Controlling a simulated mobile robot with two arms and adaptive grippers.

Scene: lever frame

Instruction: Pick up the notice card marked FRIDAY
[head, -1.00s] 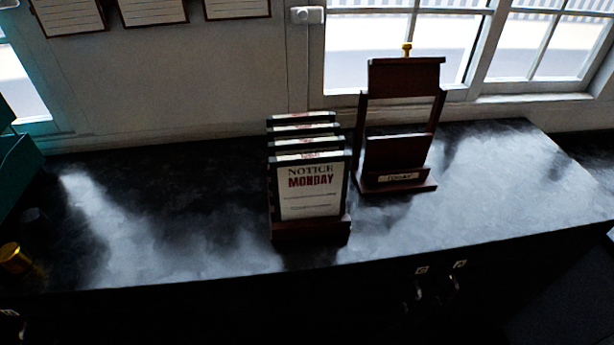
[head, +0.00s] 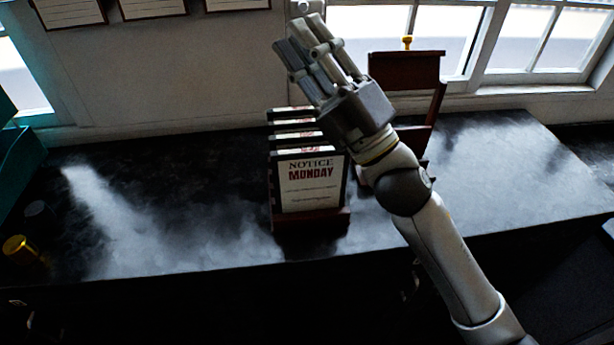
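The front card (head: 309,188) reads NOTICE MONDAY. Only the top strips of the cards behind (head: 290,127) show, and I cannot read FRIDAY on any of them. My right gripper (head: 298,38) is above and behind the rack in the picture, fingers pointing up and left. I see nothing held in it, but the angle hides whether its fingers are apart. It and its wrist cover the right ends of the rear cards. My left gripper is not in view.
A yellow cylinder (head: 20,250) sits at the far left.

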